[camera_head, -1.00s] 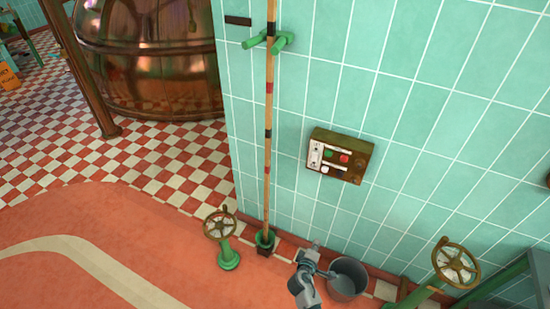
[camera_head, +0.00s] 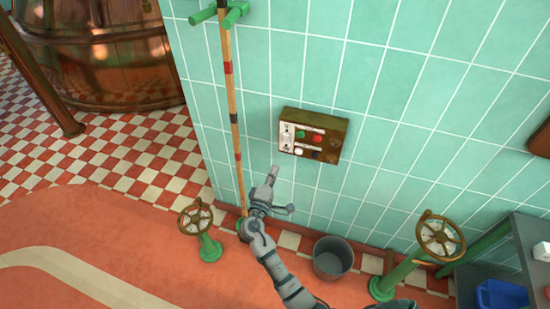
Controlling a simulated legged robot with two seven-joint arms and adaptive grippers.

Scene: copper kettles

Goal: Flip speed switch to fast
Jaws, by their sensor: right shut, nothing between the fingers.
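A brass control box (camera_head: 313,135) is fixed to the green tiled wall. Its face has a green button (camera_head: 300,134), a red button (camera_head: 317,139), a white button (camera_head: 298,151) and a dark one beside it. A pale switch plate (camera_head: 286,135) is on the left of the face; its lever position is too small to tell. My right gripper (camera_head: 273,173) is shut and empty, pointing up, a little below and left of the box and apart from it in the picture. My left gripper is not in view.
A striped pole (camera_head: 232,110) stands on the wall left of the box. A valve wheel (camera_head: 196,217) is lower left, another valve wheel (camera_head: 441,238) lower right. A grey bucket (camera_head: 332,258) stands on the floor. A shelf (camera_head: 520,258) with a blue bin is at right.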

